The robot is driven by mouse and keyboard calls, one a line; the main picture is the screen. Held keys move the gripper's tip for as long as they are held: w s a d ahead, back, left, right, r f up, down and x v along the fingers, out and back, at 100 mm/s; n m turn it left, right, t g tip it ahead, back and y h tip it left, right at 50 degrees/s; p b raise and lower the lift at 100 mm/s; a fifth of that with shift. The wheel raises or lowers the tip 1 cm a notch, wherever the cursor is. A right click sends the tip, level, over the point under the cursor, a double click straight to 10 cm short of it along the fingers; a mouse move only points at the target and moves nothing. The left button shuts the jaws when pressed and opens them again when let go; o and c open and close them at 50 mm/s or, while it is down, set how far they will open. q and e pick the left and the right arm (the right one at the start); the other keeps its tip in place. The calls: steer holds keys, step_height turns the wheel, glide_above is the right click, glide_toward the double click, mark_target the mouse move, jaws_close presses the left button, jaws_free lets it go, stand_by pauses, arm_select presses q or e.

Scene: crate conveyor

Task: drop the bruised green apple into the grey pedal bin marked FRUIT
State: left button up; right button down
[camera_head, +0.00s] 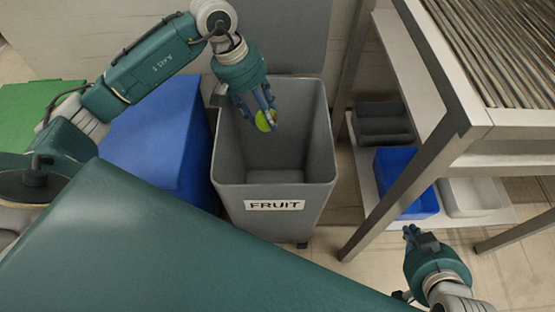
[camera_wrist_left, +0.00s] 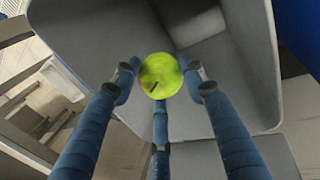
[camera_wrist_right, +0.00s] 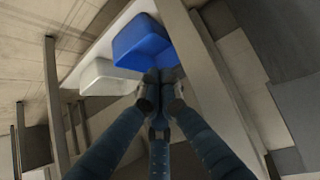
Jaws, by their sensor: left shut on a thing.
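The green apple (camera_head: 265,121) is held between the fingers of my left gripper (camera_head: 262,112), over the open mouth of the grey bin (camera_head: 230,180) labelled FRUIT. In the left wrist view the apple (camera_wrist_left: 160,75) sits between the fingertips (camera_wrist_left: 160,82) and shows a small dark mark. The bin's grey inside (camera_wrist_left: 100,40) lies beyond it. The bin's lid stands raised at the back. My right gripper (camera_head: 410,236) is at the lower right, away from the bin, with no thing visible in its fingers. In the right wrist view its fingertips (camera_wrist_right: 160,95) are close together with their gap unclear.
A blue bin (camera_head: 155,140) stands left of the grey one, and a green one (camera_head: 30,105) further left. A metal-framed roller conveyor (camera_head: 500,45) is on the right. Its lower shelf holds a dark crate (camera_head: 383,125), a blue crate (camera_head: 420,207) and a white crate (camera_head: 470,197).

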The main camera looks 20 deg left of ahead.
arm_select(q)
steer(key=shift+f, duration=0.3)
steer(key=o, duration=1.2)
steer(key=shift+o, duration=0.2)
steer(key=v, duration=1.2)
steer(key=shift+s, duration=0.1)
